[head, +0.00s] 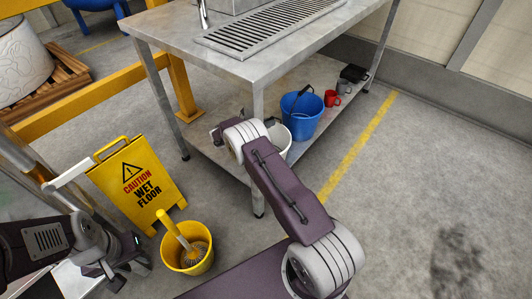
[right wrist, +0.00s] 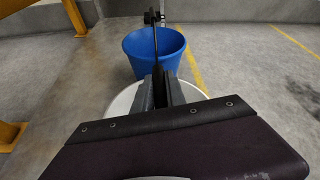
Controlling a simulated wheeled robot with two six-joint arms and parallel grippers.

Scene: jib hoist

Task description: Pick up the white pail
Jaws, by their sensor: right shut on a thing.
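The white pail (head: 281,140) stands on the lower shelf of the metal table, mostly hidden behind my right arm in the head view. Its white rim (right wrist: 122,104) shows on both sides of my right gripper in the right wrist view. My right gripper (right wrist: 161,90) is over the pail with its fingers close together, shut on it.
A blue bucket (head: 303,116) with a dark handle stands just beyond the pail. A red mug (head: 332,98) is farther along the shelf. The tabletop (head: 180,40) is overhead. A wet-floor sign (head: 135,183) and a yellow bucket (head: 187,262) with a brush stand left.

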